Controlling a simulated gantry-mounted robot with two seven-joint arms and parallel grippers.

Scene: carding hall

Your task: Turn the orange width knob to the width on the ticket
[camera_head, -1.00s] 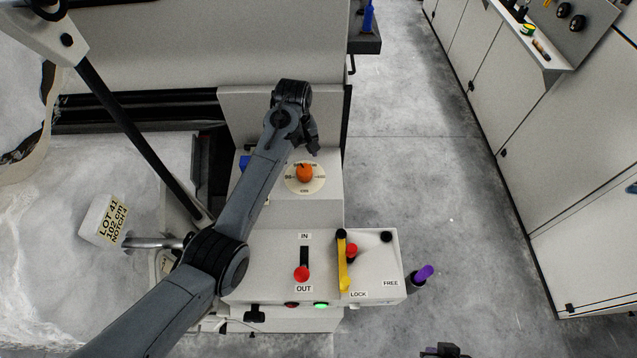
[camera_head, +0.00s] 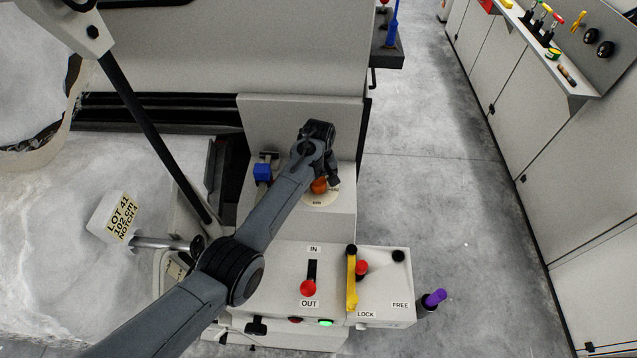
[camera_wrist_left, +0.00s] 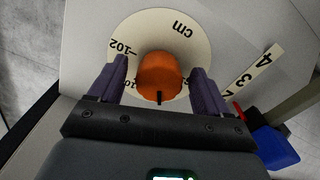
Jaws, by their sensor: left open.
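The orange width knob (camera_head: 319,186) sits on a cream dial (camera_head: 325,199) on the sloped panel of the machine. In the left wrist view the knob (camera_wrist_left: 159,76) shows a black pointer mark at its near edge, and the dial (camera_wrist_left: 190,50) reads "cm" and "102"; other figures are partly hidden. My left gripper (camera_wrist_left: 160,84) is open, its two fingers on either side of the knob; I cannot tell if they touch it. In the head view my left gripper (camera_head: 328,172) is over the dial, partly covering it. The ticket (camera_head: 121,216) reads "LOT 41, 102 cm, NOTCH 4". My right gripper is not in view.
Below the dial are a red-knobbed IN/OUT lever (camera_head: 308,287), a yellow lever (camera_head: 351,280) by LOCK, and a purple-topped handle (camera_head: 435,298). A blue block (camera_head: 262,173) sits left of the dial, near a numbered strip (camera_wrist_left: 254,78). Open floor (camera_head: 430,190) lies right.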

